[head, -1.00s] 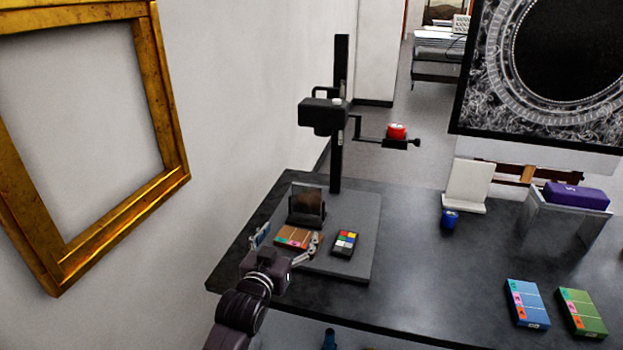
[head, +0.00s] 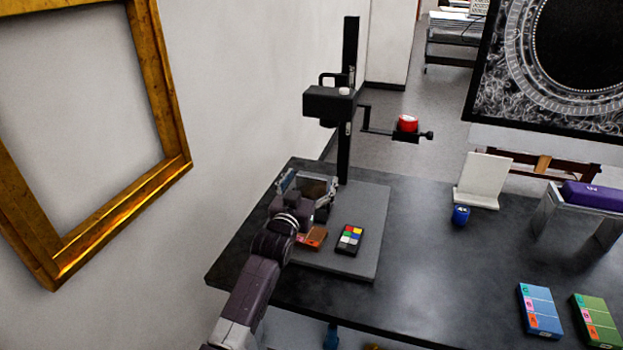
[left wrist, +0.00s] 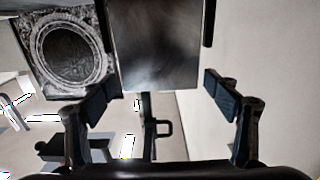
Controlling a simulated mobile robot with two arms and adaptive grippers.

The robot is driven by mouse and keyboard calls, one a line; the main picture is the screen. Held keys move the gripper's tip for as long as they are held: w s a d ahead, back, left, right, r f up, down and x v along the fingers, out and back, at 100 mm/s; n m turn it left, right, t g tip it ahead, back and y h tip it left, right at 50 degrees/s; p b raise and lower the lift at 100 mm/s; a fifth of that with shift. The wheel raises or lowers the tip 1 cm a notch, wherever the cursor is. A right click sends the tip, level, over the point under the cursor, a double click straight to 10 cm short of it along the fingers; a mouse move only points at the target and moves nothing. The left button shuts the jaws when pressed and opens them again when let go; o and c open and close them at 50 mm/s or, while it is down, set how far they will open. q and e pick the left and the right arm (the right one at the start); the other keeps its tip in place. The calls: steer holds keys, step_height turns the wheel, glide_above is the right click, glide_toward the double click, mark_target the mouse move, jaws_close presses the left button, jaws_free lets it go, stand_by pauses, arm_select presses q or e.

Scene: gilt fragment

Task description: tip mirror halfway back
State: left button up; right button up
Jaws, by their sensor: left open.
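The mirror (head: 318,187) is a small dark rectangular panel on the grey base board of the copy stand, near the column's foot. My left gripper (head: 303,190) is at it, open, and the gripper and wrist hide its lower part and its holder. In the left wrist view the mirror's broad face (left wrist: 157,45) fills the top middle. The two fingers (left wrist: 160,98) stand apart on either side of its lower edge, with a gap visible on each side. I cannot tell its exact tilt. My right gripper is not in view.
The gilt frame (head: 172,140) hangs left. The middle of the dark table (head: 440,265) is clear.

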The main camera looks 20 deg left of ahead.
arm_select(q)
steer(key=shift+w, duration=0.1)
steer(key=c, duration=1.2)
steer(key=shift+r, duration=0.15)
steer(key=shift+w+f+g+p, duration=0.25)
steer(key=shift+w+g+p, duration=0.35)
steer(key=shift+g+p, duration=1.2)
steer(key=shift+w+f+g+p, duration=0.25)
steer(key=shift+w+g+p, duration=0.6)
steer(key=shift+p, duration=1.65)
steer(key=shift+w+f+g+p, duration=0.3)
steer(key=shift+g+p, duration=1.45)
steer(key=shift+p, duration=0.4)
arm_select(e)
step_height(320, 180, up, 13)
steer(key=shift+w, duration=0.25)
arm_select(q)
steer(key=o, duration=1.2)
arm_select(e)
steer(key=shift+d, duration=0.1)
